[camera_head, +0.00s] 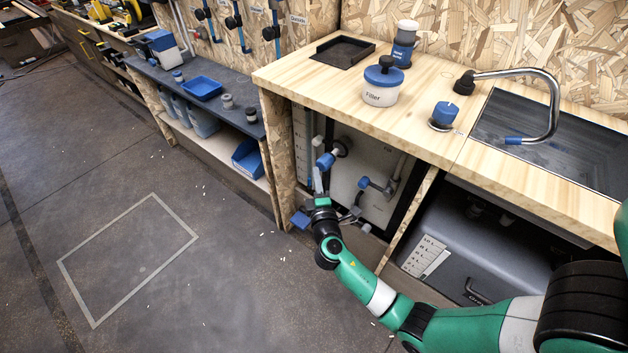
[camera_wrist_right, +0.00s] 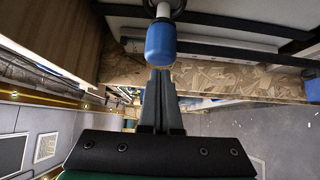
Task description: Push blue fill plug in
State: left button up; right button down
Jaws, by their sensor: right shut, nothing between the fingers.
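The blue fill plug (camera_head: 326,160) sticks out on a pale stem from a dark ring on the white tank panel under the counter. In the right wrist view the plug (camera_wrist_right: 160,43) hangs just beyond the fingertips, its stem leading up to the black ring. My right gripper (camera_head: 317,178) is shut and empty, just below the plug in the head view. Its closed fingers (camera_wrist_right: 161,74) point at the plug's near end; whether they touch it I cannot tell. My left gripper is not in view.
A second blue-handled fitting (camera_head: 364,183) with grey pipework sits right of the plug. The wooden cabinet side wall (camera_head: 277,145) is to the left, and the counter (camera_head: 430,105) overhangs above. A grey case (camera_head: 470,260) stands at right. The floor at left is clear.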

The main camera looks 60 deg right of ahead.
aim_at(329, 167)
jog(key=shift+d, duration=0.25)
jog(key=d, duration=0.1)
jog(key=s+d, duration=0.1)
jog(key=d, duration=0.3)
jog(key=shift+s+d+f, duration=0.1)
jog(key=shift+s, duration=0.2)
jog(key=shift+w, duration=0.1)
